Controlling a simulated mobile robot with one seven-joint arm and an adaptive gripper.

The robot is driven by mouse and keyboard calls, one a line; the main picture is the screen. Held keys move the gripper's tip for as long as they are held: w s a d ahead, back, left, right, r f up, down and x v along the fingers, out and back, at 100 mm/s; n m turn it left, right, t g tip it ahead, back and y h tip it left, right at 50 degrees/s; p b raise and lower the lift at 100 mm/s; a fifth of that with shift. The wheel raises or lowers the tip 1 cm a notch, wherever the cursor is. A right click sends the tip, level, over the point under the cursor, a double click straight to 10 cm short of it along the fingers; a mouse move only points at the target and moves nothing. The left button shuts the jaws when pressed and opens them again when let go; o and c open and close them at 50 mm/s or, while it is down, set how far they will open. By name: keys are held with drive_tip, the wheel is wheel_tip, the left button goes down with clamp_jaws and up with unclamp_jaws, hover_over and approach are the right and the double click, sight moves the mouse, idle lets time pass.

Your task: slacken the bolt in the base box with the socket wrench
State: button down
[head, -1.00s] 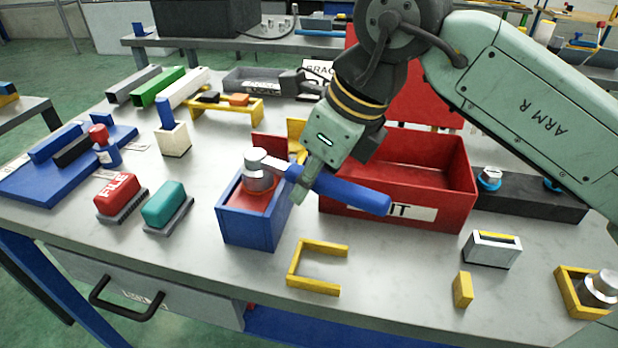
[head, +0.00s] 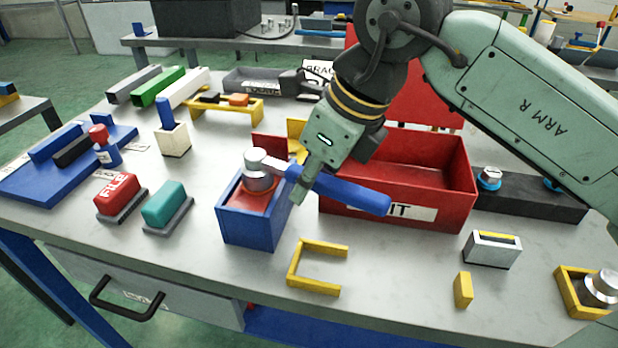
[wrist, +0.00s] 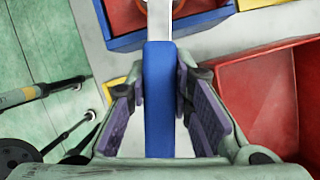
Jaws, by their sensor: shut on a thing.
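The socket wrench has a silver head and a blue handle (head: 350,192). Its head stands over the red-topped inside of the blue base box (head: 250,222), and the bolt under it is hidden. My gripper (head: 305,182) is shut on the handle near the head, in front of the red bin. In the wrist view the blue handle (wrist: 158,100) runs between the two purple-padded fingers of my gripper (wrist: 160,108). The base box (wrist: 205,28) shows at the top there, and the wrench head is cut off by the top edge.
The red bin (head: 440,205) stands close right of the base box. A yellow bracket outline (head: 292,270) lies in front. A red brush (head: 117,195) and a teal brush (head: 165,205) lie to the left. A silver socket sits in a yellow holder (head: 568,295) at the far right.

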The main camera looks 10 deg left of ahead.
drive_tip(key=shift+w+d+n+g, duration=0.15)
drive_tip(key=shift+w+n+g, duration=0.15)
drive_tip(key=shift+w+n, duration=0.55)
drive_tip(key=shift+s, duration=0.15)
drive_tip(key=shift+w+n+g+p, duration=0.45)
drive_tip(key=shift+w+n, duration=0.3)
drive_tip(key=shift+n, duration=0.2)
drive_tip(key=shift+w, duration=0.1)
drive_tip(key=shift+w+n+g+p, duration=0.25)
drive_tip(key=shift+w+n+p, duration=0.25)
drive_tip(key=shift+n, duration=0.4)
drive_tip(key=shift+w, duration=0.1)
